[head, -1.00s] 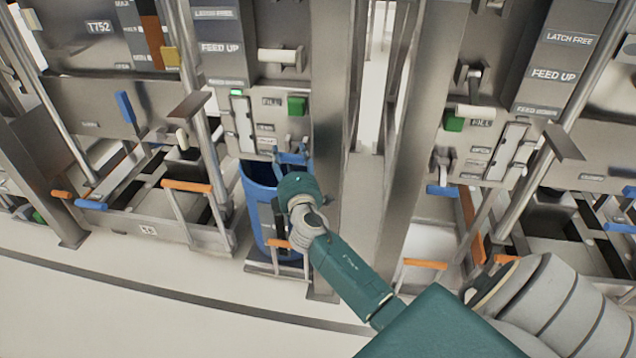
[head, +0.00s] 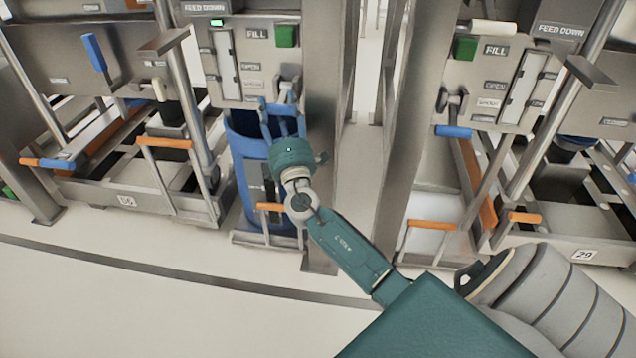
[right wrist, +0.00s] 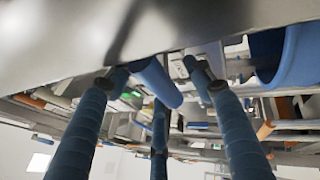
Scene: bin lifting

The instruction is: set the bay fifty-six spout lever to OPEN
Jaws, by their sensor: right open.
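The near-left bay panel carries a FILL label, a green button (head: 286,36) and an OPEN label (head: 250,66) with another label under it. My right gripper (head: 281,108) is open, its blue fingers pointing up at the panel's lower right edge, below the green button. In the right wrist view a blue rounded handle (right wrist: 158,82), apparently the spout lever's, lies between the spread fingers (right wrist: 160,95); I cannot tell whether they touch it. In the head view the fingers hide most of the lever, so its setting is unclear. My left gripper is out of view.
A blue bin (head: 246,180) stands below the panel, behind my right wrist. A steel post (head: 322,140) rises close to the right. The neighbouring bay has its own blue-handled lever (head: 453,131). Orange-handled carts stand on both sides; the floor in front is clear.

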